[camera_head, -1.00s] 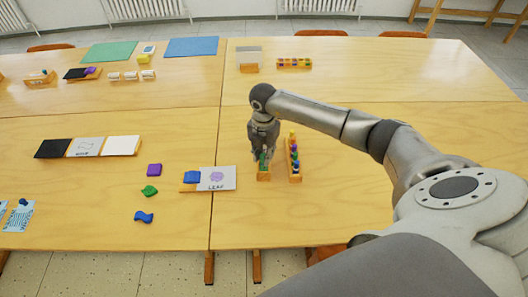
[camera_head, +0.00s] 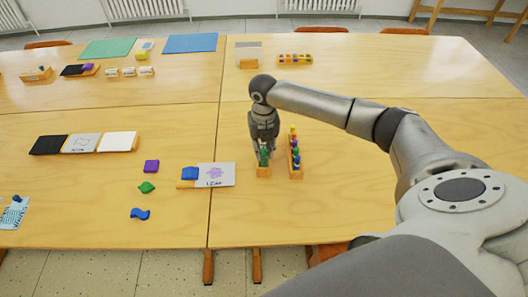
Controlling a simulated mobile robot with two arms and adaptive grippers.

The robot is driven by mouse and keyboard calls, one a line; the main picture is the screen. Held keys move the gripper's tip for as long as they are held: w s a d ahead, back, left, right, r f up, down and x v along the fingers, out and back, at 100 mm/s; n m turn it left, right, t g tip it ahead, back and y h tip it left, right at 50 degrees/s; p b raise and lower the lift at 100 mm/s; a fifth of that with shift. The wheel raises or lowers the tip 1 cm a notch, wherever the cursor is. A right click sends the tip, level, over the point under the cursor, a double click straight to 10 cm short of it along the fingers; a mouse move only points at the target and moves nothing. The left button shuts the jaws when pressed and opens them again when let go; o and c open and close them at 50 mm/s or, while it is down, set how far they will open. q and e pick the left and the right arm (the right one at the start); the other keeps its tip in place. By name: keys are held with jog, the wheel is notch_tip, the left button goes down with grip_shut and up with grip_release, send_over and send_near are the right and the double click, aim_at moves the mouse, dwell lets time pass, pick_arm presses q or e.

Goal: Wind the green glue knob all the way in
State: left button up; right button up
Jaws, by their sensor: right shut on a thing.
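The green glue knob (camera_head: 264,158) stands on a small wooden block (camera_head: 264,171) on the near right table. My right gripper (camera_head: 264,150) comes down on it from above and is shut on it. The fingers hide the upper part of the knob, so I cannot tell how far in it is wound. My left gripper is not in view.
Close on the right stands a wooden rack (camera_head: 296,172) with several coloured knobs. To the left lie a white LEAF card (camera_head: 216,174) and a blue piece (camera_head: 190,173). The table (camera_head: 350,210) is bare in front of the rack.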

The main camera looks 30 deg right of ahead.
jog(key=shift+n+b, duration=0.5)
jog(key=shift+n, duration=0.9)
jog(key=o, duration=1.5)
jog(key=shift+o, duration=0.2)
